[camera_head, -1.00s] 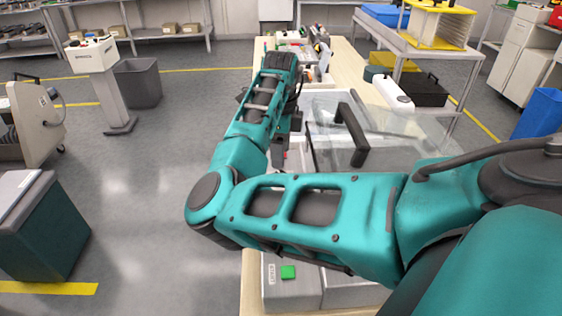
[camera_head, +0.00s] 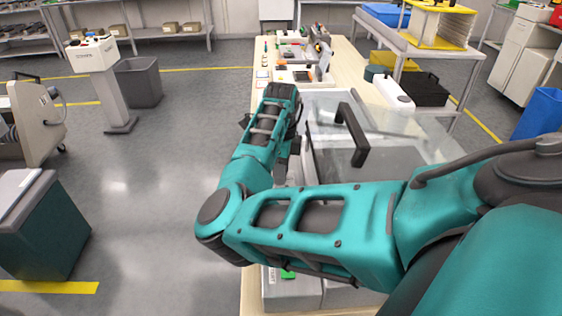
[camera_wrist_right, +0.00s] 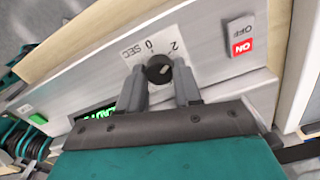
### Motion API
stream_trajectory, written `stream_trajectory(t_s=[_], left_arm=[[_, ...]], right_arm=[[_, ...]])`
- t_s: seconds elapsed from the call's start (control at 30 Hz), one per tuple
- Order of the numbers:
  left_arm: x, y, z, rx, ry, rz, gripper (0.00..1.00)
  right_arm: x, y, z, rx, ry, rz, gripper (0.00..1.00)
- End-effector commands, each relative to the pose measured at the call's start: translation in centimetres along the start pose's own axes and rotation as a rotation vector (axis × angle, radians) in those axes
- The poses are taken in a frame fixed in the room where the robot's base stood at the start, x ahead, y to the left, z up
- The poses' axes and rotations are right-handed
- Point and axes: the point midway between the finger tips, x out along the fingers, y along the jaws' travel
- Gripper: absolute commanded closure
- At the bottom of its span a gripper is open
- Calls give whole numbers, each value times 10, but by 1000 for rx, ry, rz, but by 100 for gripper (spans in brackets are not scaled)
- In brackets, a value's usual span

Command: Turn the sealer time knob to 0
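The sealer time knob (camera_wrist_right: 159,69) is a small black dial with a pale mark, on a light grey panel (camera_wrist_right: 209,42). The "SEC", "0" and "2" labels sit along its upper side. The pale mark leans to the upper right, roughly towards the "2". My right gripper (camera_wrist_right: 159,78) has a grey finger on each side of the knob, very close to it. I cannot tell whether they press on it. In the head view, my right arm hides the knob and most of the gripper. My left gripper is not in view.
In the head view, a clear lid (camera_head: 395,146) with a black handle (camera_head: 352,135) stands right of my arm. Open floor (camera_head: 150,200) lies to the left.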

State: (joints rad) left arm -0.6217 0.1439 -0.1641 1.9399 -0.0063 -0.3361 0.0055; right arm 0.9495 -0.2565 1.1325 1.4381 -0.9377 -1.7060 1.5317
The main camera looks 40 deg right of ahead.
Motion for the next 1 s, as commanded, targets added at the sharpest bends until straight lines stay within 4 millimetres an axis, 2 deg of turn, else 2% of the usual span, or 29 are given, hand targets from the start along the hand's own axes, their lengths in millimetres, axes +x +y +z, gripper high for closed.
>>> stream_trajectory(t_s=[0.03,0.33,0.67,1.0], left_arm=[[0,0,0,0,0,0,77],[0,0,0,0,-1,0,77],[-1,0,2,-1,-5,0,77],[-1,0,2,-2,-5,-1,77]], right_arm=[[0,0,0,0,0,0,71],[0,0,0,0,0,0,100],[0,0,0,-50,0,-1,100],[0,0,0,-290,2,0,100]])
